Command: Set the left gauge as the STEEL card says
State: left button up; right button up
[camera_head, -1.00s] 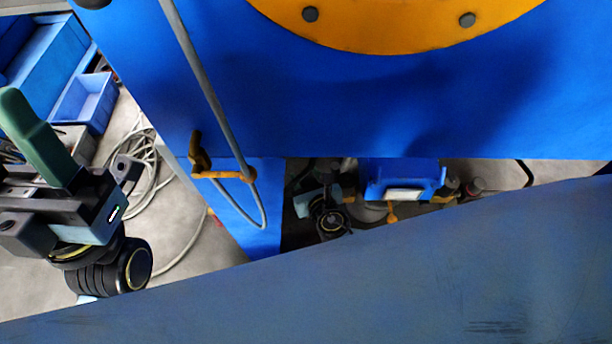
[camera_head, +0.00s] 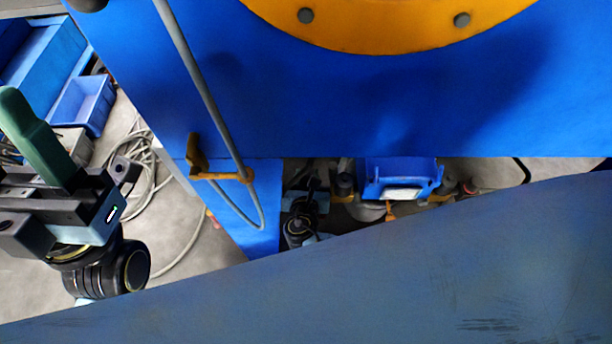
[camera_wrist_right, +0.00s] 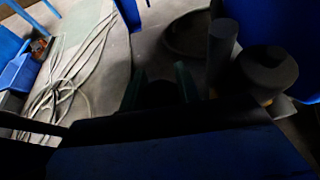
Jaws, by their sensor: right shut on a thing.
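Neither the left gauge nor the STEEL card can be made out in these views. My left gripper (camera_head: 14,100) is at the left of the head view, with one green finger showing; its opening cannot be judged. My right gripper (camera_wrist_right: 160,88) shows in the right wrist view as two green fingers, shut on a dark thing between them that is too shadowed to identify. In the head view, dark jointed parts show low under the blue machine (camera_head: 330,110); I cannot tell whether they are my right arm.
A yellow disc (camera_head: 390,25) with grey bolts is on the machine. Blue bins (camera_head: 82,103) and loose cables (camera_head: 142,170) lie left. A grey-blue panel (camera_head: 400,270) blocks the front.

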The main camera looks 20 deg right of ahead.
jog(key=o, duration=1)
jog(key=shift+c, duration=0.2)
